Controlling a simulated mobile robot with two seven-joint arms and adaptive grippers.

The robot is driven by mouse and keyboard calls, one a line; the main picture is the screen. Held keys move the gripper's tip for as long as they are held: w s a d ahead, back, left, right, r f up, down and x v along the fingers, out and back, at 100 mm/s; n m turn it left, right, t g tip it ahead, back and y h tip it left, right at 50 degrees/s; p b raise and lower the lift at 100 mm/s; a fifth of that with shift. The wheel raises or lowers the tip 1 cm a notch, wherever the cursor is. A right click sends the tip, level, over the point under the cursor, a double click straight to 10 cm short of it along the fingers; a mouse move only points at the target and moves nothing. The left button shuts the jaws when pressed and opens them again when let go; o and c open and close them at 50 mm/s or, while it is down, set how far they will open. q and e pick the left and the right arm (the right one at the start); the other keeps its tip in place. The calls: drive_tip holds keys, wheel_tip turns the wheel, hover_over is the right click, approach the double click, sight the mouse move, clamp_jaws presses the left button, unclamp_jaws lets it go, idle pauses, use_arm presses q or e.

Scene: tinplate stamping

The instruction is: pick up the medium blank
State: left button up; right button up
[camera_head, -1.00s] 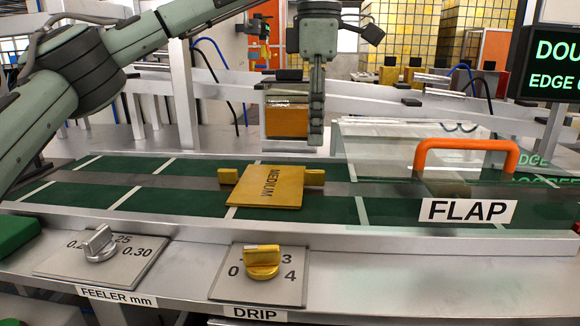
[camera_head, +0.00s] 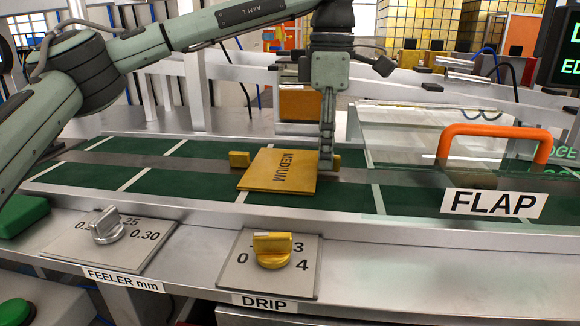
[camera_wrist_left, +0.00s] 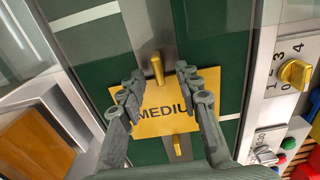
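The medium blank (camera_head: 270,177) is a flat yellow plate marked MEDIUM, lying on the green belt, with a small yellow block at its far left corner and another at its right. My left gripper (camera_head: 327,165) points down at the blank's right edge in the head view. In the left wrist view the gripper (camera_wrist_left: 162,92) is open, its two fingers apart over the blank (camera_wrist_left: 163,124), whose last letter is hidden by a finger. I cannot tell whether the fingers touch it. My right gripper is in neither view.
A clear flap cover with an orange handle (camera_head: 494,131) stands right of the gripper. The belt (camera_head: 95,178) left of the blank is clear.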

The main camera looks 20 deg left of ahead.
use_arm(q)
clamp_jaws()
idle(0.3)
